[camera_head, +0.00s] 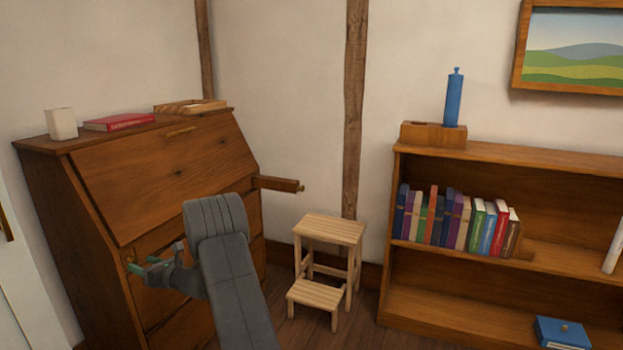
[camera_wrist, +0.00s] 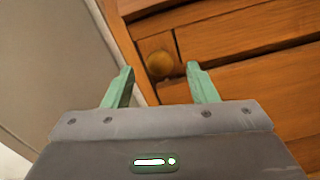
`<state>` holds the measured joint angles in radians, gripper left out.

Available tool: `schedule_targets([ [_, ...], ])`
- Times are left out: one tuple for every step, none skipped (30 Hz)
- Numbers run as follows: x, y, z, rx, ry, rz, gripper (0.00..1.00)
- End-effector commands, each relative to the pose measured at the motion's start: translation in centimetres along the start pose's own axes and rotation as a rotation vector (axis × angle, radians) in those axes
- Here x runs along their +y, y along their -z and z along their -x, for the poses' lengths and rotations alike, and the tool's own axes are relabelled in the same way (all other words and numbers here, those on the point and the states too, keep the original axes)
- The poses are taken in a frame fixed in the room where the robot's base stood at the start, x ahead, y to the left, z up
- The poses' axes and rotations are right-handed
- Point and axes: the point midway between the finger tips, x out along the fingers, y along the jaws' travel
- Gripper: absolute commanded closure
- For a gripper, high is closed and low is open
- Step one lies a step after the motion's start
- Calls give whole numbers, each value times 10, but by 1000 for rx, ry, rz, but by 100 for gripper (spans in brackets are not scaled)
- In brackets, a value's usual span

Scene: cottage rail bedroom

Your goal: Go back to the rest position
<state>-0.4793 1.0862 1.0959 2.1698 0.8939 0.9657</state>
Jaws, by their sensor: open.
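My gripper (camera_head: 146,266) is in front of the left part of the wooden slant-front desk (camera_head: 165,175) in the head view. In the wrist view my gripper (camera_wrist: 160,85) shows two green fingers spread apart with nothing held between them. My grey arm covers part of the desk's lower front in the head view.
A wooden support (camera_head: 277,184) sticks out from the desk's right side. A step stool (camera_head: 327,250) stands right of my arm. A bookshelf (camera_head: 500,155) with several books stands at the right.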

Motion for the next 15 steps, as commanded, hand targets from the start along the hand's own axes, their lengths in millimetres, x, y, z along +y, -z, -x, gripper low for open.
schedule_targets([
  [1, 1, -9, 0, -2, 0, 48],
  [0, 1, -13, 0, -1, 0, 48],
  [0, 1, -17, 0, -1, 0, 48],
  [0, 1, -21, -1, -1, 1, 48],
  [0, 1, -23, 0, -1, 0, 48],
  [0, 1, -27, 0, 0, 0, 48],
  [0, 0, -29, 0, 0, -1, 48],
  [0, 0, -31, 0, 0, -1, 48],
  [0, 0, -32, 0, 0, -1, 48],
  [0, 0, -33, 0, 0, -2, 48],
  [0, 0, -33, 0, 0, -2, 48],
  [0, 0, -32, 1, 1, -2, 48],
  [0, 0, -32, 1, 1, -2, 48],
  [0, 0, -32, 0, 1, -2, 48],
  [0, 0, -31, 0, 1, -2, 48],
])
